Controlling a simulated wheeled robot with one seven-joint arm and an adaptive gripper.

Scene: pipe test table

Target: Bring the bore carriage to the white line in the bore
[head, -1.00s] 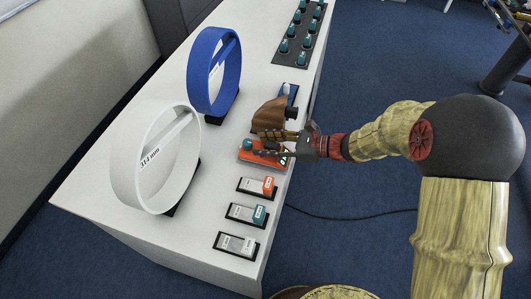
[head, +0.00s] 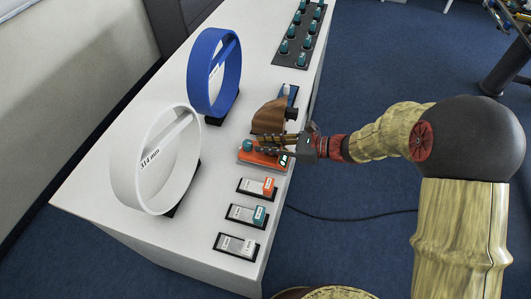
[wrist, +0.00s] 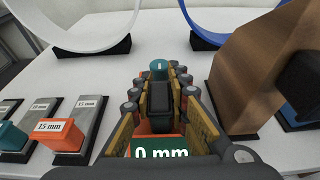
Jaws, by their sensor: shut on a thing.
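An orange carriage (head: 268,161) with a teal knob (head: 247,146) and a green display lies on the white table. I take it for the bore carriage. My gripper (head: 268,143) is just above it, its fingers shut on the carriage's dark upright grip (wrist: 160,98) in the wrist view. The display (wrist: 160,152) there reads "0 mm", partly cut off by my gripper. A white ring (head: 122,176) labelled 314 mm and a blue ring (head: 193,73) stand upright to the left. I cannot make out a white line in either bore.
A brown block (head: 265,117) with a black knob stands close beside my gripper, on its right in the wrist view (wrist: 255,75). Several labelled gauge blocks (head: 240,214) lie along the table's near edge. A dark panel (head: 302,35) with teal knobs is farther back.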

